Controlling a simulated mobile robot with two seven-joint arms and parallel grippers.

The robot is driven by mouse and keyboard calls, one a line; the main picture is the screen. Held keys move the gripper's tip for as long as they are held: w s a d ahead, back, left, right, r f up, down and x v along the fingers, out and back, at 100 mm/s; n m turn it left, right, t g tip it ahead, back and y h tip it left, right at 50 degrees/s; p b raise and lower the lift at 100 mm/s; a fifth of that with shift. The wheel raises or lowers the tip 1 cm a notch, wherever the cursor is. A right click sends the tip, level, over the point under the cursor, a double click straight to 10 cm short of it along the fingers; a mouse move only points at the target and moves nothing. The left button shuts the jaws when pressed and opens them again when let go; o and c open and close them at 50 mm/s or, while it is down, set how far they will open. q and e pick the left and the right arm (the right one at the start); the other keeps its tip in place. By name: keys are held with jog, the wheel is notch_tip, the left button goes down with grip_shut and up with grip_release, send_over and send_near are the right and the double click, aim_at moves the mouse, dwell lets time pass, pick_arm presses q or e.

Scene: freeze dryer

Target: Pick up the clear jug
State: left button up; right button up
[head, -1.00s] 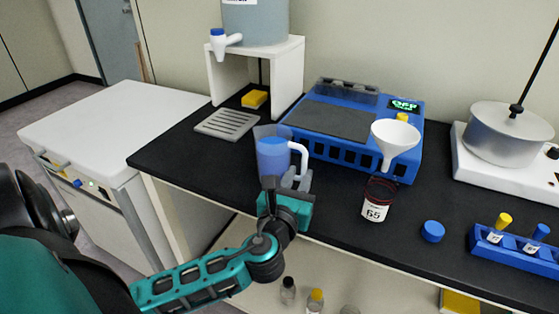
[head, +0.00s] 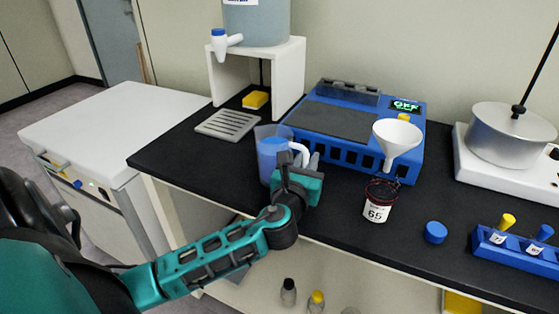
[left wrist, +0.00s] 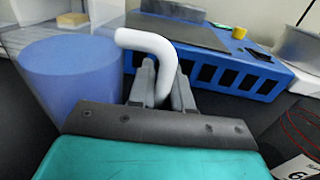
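The clear jug (head: 267,137) stands upright on the black bench top, left of the blue machine. It holds blue liquid and has a white handle on its right side. In the left wrist view the jug (left wrist: 72,80) fills the left, with its handle (left wrist: 158,52) in the middle. My left gripper (head: 300,160) is at the handle. In the left wrist view its two grey fingers (left wrist: 163,80) lie close on either side of the handle and look shut on it, with no clear gap. The handle's lower end is hidden. My right gripper is not in view.
The blue machine (head: 402,165) stands just behind and right of the jug. A white funnel (head: 397,135) and a labelled jar (head: 378,205) are to the right. A grey drip grate (head: 228,123) and a white stand (head: 290,80) are behind left.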

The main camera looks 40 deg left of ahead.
pick_arm(q)
grip_shut()
jog(key=shift+r, duration=0.15)
dwell(0.4)
